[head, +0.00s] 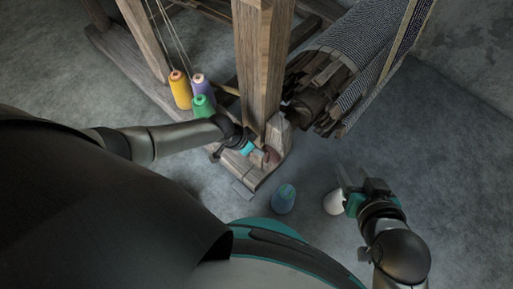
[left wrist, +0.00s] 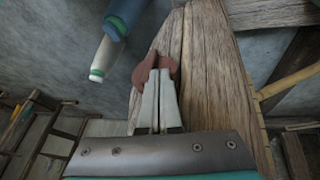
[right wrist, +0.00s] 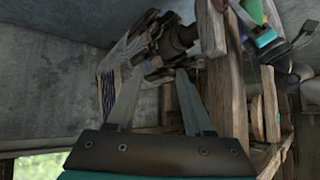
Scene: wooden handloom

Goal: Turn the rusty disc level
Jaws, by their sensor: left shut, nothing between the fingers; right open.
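The rusty disc (head: 271,155) is a small reddish-brown piece low on the loom's wooden foot, at the base of the upright post. In the left wrist view the disc (left wrist: 151,63) shows partly behind my fingertips, with a notch at its top; its tilt is hard to tell. My left gripper (head: 258,154) is shut and empty, its tips right at the disc; I cannot tell whether they touch. In the left wrist view its fingers (left wrist: 158,78) lie side by side. My right gripper (head: 346,182) is open and empty, well to the right of the disc.
Yellow (head: 180,90), purple (head: 199,84) and green (head: 203,106) thread cones stand left of the post (head: 262,70). A blue cone (head: 284,199) and a white cone (head: 333,202) stand on the floor, the white one beside my right gripper. The cloth roll (head: 350,50) is upper right.

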